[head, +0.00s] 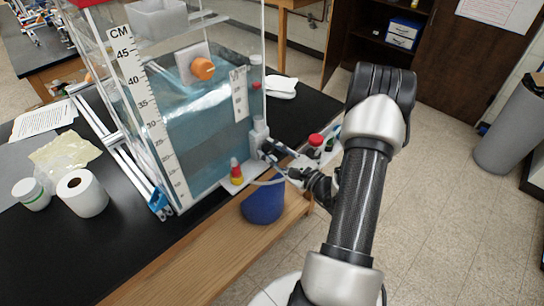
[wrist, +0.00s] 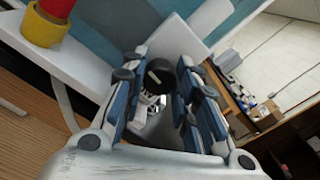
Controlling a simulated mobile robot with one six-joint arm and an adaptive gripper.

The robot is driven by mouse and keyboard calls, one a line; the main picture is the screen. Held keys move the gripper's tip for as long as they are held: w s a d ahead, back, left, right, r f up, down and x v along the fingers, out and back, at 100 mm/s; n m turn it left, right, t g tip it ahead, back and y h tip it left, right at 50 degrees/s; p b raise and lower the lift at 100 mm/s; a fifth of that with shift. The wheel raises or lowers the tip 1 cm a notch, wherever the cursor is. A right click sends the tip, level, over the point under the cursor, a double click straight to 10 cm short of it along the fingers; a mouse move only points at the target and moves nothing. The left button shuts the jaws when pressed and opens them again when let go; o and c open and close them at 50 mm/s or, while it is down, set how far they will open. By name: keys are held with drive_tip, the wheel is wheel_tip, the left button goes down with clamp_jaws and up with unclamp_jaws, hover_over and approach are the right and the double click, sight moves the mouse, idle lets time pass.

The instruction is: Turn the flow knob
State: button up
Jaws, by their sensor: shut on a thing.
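The flow knob (wrist: 159,73) is a black round knob with a pale mark on its face. In the wrist view it sits between the blue and grey fingers of my gripper (wrist: 160,82), which is shut on it. In the head view my gripper (head: 268,152) reaches from the right to a pale grey fitting (head: 258,136) at the near right corner of the water tank (head: 195,135). The knob is hidden there by my fingers.
An orange knob (head: 203,68) is on the tank wall. A red-capped item (head: 316,140) is behind my wrist. A paper roll (head: 82,194) is on the left.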

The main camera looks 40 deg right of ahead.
drive_tip(key=shift+n+b, duration=1.15)
drive_tip(key=shift+n, duration=0.35)
drive_tip(key=o, duration=1.1)
drive_tip(key=shift+c, duration=0.2)
drive_tip(key=s, duration=1.2)
drive_tip(key=shift+d, duration=0.45)
